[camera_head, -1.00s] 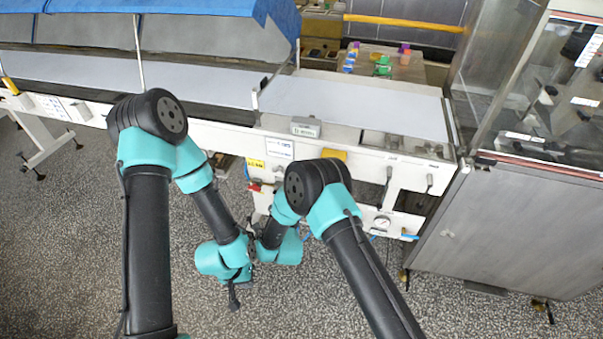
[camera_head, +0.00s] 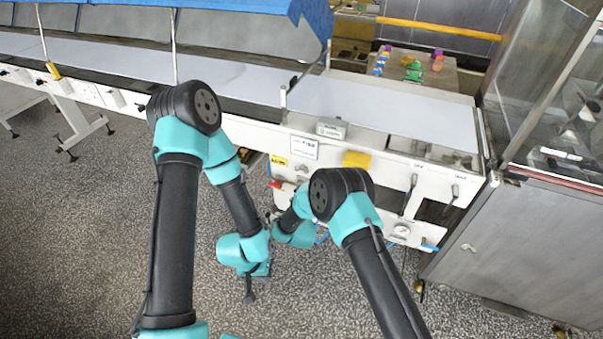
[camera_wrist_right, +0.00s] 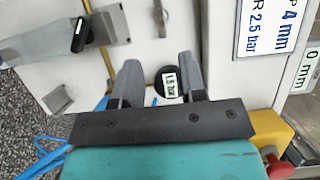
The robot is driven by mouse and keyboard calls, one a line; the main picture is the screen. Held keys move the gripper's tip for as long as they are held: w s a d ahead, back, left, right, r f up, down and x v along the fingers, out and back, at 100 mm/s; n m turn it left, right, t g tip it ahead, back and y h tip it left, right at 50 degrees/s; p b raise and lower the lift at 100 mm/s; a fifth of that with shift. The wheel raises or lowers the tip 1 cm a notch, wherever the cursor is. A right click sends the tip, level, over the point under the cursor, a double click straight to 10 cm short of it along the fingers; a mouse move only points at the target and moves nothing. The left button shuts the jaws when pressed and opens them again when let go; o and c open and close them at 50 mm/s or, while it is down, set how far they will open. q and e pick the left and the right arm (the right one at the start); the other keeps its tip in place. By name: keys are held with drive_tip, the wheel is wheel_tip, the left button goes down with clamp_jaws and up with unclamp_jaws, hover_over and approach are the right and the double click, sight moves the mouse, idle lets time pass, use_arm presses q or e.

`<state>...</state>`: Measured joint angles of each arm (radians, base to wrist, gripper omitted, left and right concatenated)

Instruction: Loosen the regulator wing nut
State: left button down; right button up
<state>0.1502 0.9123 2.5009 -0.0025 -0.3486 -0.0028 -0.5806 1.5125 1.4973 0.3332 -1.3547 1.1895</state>
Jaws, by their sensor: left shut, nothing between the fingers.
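I cannot single out the regulator wing nut for certain. In the right wrist view, a black round part with a "1.5 bar" label (camera_wrist_right: 171,85) sits on the white panel, between and behind my fingers. My right gripper (camera_wrist_right: 158,62) is open, one finger on each side of the black part; contact cannot be told. In the head view, my right forearm hides the right gripper. My left gripper (camera_head: 249,294) is shut and empty, hanging low over the floor in front of the machine.
The white machine front (camera_head: 345,180) carries a yellow block (camera_head: 356,159), a round gauge (camera_head: 401,231) and a blue handle (camera_head: 431,246). A grey metal cabinet (camera_head: 505,250) stands at the right. Blue hoses (camera_wrist_right: 45,158) run at the lower left in the wrist view.

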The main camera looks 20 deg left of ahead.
sight(301, 172)
drive_tip(key=x, duration=1.1)
drive_tip(key=shift+w+a, duration=0.15)
drive_tip(key=shift+w, duration=0.15)
clamp_jaws()
